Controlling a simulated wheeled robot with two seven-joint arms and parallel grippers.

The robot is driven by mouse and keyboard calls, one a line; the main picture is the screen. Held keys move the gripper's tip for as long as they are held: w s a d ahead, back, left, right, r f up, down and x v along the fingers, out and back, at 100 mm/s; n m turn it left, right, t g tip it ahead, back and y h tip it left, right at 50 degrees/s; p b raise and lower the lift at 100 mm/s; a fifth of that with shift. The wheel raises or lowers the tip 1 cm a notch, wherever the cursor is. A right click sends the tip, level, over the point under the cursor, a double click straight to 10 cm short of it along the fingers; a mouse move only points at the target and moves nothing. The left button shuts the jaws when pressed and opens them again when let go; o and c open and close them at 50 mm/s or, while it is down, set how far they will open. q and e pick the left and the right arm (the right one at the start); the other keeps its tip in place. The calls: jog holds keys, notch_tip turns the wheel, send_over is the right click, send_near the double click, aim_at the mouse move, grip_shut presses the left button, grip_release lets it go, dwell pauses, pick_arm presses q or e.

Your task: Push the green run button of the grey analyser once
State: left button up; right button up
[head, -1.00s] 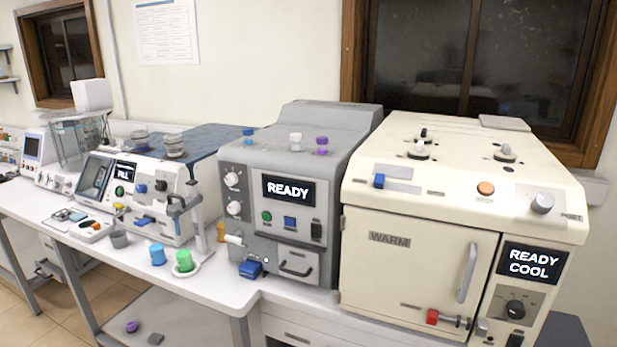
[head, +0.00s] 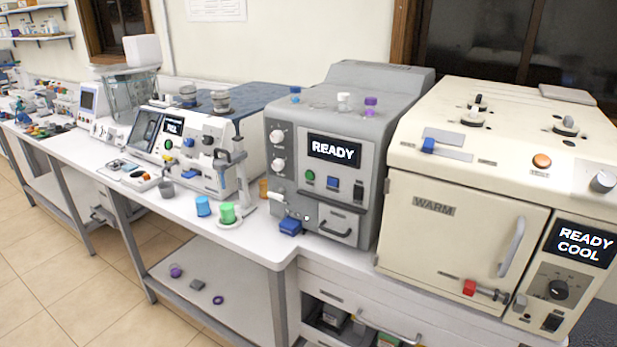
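The grey analyser (head: 290,110) stands on the bench in the middle of the head view. Its black screen (head: 334,150) reads READY. The green run button (head: 310,175) is a small round button on its front, below the screen's left end. Nothing covers the green button. Neither of my grippers is in the picture.
A cream oven (head: 460,215) stands close on the right. A blue block (head: 291,226) lies at the analyser's front foot. The floor (head: 60,290) at lower left is clear.

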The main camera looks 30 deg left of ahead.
pick_arm(q)
grip_shut()
dwell(1.6)
